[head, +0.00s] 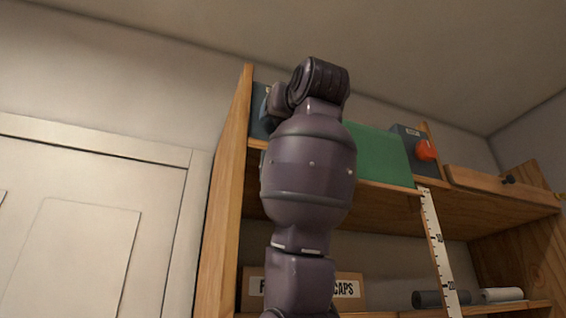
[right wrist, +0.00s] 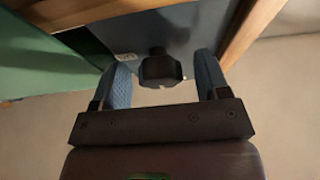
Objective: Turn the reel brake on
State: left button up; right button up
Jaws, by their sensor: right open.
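In the right wrist view a dark faceted knob (right wrist: 160,68) sticks out of a blue-grey box (right wrist: 150,30) with a small pale label, too small to read. I cannot tell whether this is the reel brake. My right gripper (right wrist: 162,66) is open, with one blue padded finger on each side of the knob; there is a gap on both sides. In the head view this blue-grey box (head: 261,124) stands at the left end of the upper shelf, mostly hidden behind my raised arm. The knob is hidden there. My left gripper is in neither view.
A green panel (head: 378,153) stands right of the box. The wooden side panel (head: 228,190) is close on the left. A ruler strip (head: 437,245) hangs below.

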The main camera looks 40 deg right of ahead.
jog(key=c, duration=0.9)
jog(key=shift+m, duration=0.4)
jog(key=m+h, duration=0.1)
jog(key=m, duration=0.1)
jog(key=m+g+h+b, duration=0.1)
jog(key=m+h, duration=0.1)
jog(key=m, duration=0.1)
jog(key=shift+a, duration=0.15)
jog(key=m+g+h, duration=0.1)
jog(key=m, duration=0.2)
jog(key=m+g+h, duration=0.1)
jog(key=m, duration=0.2)
jog(key=shift+r, duration=0.15)
jog(key=m+g+p, duration=0.1)
jog(key=m, duration=0.2)
jog(key=m+g+h+p, duration=0.1)
jog(key=m, duration=0.2)
jog(key=shift+a+m+g, duration=0.1)
jog(key=shift+m+g, duration=0.2)
jog(key=shift+g, duration=0.1)
jog(key=shift+m+g, duration=0.7)
jog(key=shift+m, duration=1.3)
